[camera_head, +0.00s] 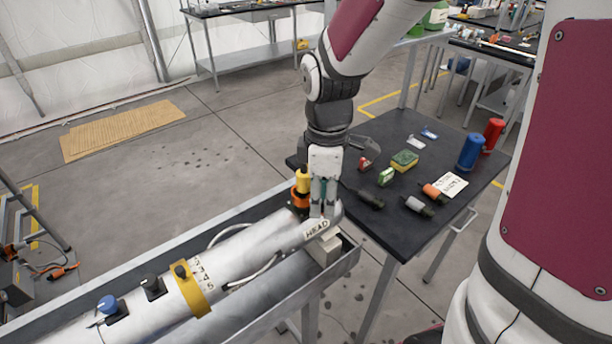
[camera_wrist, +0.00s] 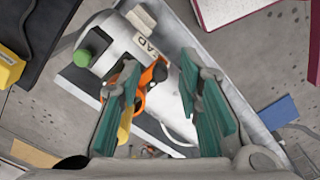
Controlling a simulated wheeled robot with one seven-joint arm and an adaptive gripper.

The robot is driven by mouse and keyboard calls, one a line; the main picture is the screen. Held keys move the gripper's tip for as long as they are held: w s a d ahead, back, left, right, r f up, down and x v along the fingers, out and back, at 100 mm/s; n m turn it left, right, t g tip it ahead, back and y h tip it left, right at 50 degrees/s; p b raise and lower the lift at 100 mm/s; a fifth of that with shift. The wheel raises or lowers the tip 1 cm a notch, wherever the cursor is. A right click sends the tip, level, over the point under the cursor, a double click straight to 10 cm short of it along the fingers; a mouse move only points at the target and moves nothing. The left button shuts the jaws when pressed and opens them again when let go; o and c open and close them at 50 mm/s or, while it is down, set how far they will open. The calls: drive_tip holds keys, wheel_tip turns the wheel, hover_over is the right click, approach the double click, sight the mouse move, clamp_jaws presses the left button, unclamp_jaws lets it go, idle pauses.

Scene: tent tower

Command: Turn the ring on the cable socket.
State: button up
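A white cylinder marked "HEAD" (camera_head: 255,245) lies in a long grey metal trough (camera_head: 345,265). Near its end stands what looks like the cable socket, with an orange ring (camera_head: 299,196) and a yellow part (camera_head: 303,180) on top. My gripper (camera_head: 322,210) points down over the cylinder, just right of this socket in the head view. In the wrist view my gripper (camera_wrist: 159,62) is open, its teal fingers apart. The orange ring (camera_wrist: 152,76) and yellow part (camera_wrist: 126,122) show by the left finger, which partly hides them. I cannot tell if the finger touches them.
A black-topped table (camera_head: 400,235) beside the trough holds a sponge (camera_head: 404,161), several small connectors, a blue cylinder (camera_head: 470,152) and a red cylinder (camera_head: 493,134). A yellow band (camera_head: 190,289) and a blue knob (camera_head: 107,304) sit along the white cylinder. The floor left of the trough is mostly clear.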

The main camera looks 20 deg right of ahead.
drive_tip(key=shift+f, duration=0.2)
clamp_jaws()
